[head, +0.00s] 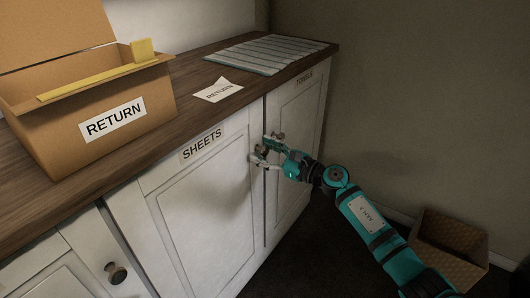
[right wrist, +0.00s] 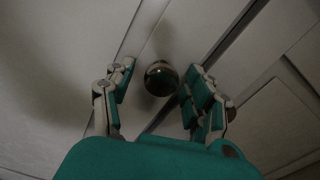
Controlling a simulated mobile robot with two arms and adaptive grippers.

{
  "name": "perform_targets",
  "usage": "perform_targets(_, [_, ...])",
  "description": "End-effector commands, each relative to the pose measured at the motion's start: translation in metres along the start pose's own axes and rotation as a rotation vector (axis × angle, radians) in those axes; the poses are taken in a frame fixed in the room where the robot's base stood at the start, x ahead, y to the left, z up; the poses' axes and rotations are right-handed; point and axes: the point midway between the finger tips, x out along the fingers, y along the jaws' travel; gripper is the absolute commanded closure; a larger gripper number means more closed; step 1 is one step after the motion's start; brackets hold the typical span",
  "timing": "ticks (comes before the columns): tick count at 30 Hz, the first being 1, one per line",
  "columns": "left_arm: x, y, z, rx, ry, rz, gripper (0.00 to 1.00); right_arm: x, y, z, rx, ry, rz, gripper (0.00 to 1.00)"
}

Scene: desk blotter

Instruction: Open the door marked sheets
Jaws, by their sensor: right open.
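The white cabinet door marked SHEETS (head: 200,220) stands below the wooden counter in the head view and looks closed, flush with its frame. Its label (head: 202,145) is on the strip above the panel. My right gripper (head: 266,150) is at the upper right edge of this door, fingers pointing at it. In the right wrist view, a round dark metal knob (right wrist: 161,78) sits between the open fingers of the right gripper (right wrist: 160,85), with a gap visible on both sides. In the head view the fingers largely hide the knob. My left gripper is not in view.
A door marked TOWELS (head: 295,150) adjoins on the right. A cardboard box marked RETURN (head: 90,110), a paper sign (head: 219,90) and a striped mat (head: 265,53) lie on the counter (head: 200,100). Another knob (head: 117,273) is lower left. A brown bin (head: 450,245) stands on the floor right.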

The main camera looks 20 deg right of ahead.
Motion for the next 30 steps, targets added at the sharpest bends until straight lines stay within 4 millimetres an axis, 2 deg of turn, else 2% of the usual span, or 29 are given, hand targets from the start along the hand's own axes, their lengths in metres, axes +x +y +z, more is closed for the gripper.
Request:
perform_targets(4, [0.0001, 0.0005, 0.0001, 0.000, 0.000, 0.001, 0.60, -0.0002, 0.0001, 0.0001, 0.000, 0.000, 0.000, 0.48])
perform_targets(16, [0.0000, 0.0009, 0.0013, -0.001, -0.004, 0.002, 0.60, -0.0005, 0.0000, 0.0000, 0.000, 0.000, 0.000, 1.00])
perform_targets(30, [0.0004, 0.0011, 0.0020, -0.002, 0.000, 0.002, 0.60, 0.0058, 0.0020, 0.0002, 0.001, -0.001, 0.000, 1.00])
